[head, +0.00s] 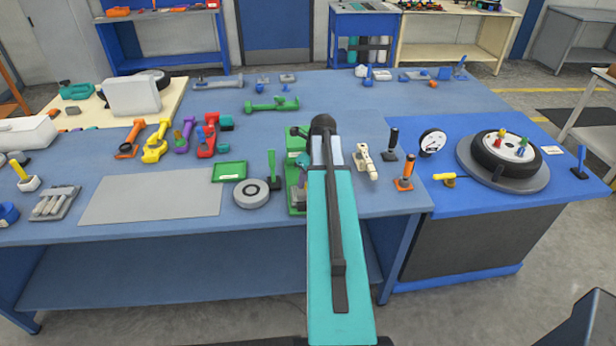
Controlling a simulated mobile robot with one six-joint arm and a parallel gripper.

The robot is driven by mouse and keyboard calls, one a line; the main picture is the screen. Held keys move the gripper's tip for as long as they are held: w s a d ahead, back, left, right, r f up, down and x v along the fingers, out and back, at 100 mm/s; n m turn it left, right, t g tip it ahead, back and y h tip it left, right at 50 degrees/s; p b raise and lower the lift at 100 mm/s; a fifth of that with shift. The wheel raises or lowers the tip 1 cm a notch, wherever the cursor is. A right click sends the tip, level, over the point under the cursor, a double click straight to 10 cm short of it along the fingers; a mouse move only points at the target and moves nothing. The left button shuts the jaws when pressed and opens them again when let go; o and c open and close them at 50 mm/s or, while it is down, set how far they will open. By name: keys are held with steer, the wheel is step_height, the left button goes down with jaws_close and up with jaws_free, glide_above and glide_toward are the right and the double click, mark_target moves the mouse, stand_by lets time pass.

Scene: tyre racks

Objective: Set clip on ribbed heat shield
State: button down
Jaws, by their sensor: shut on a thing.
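My teal arm reaches forward over the front edge of the blue workbench (262,215), and its dark rounded far end is above the middle of the bench. My gripper is hidden behind the arm, so its jaws and anything in them cannot be seen. I cannot make out the clip. A grey piece with rounded silver ridges (55,203) lies at the bench's left front; I cannot tell whether it is the ribbed heat shield. A green fixture (297,172) stands just left of the arm, partly covered by it.
A grey mat (150,195), a green tray (229,171) and a round grey disc (251,193) lie left of the arm. A cream tool (365,162) and an orange-black upright tool (404,172) stand right. A tyre (502,155) sits farther right. The bench's back middle is fairly clear.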

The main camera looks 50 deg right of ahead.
steer(key=shift+f, duration=0.1)
steer(key=c, duration=1.5)
jaws_free()
steer(key=shift+r, duration=0.2)
steer(key=shift+b+v, duration=1.35)
steer(key=shift+v, duration=4.55)
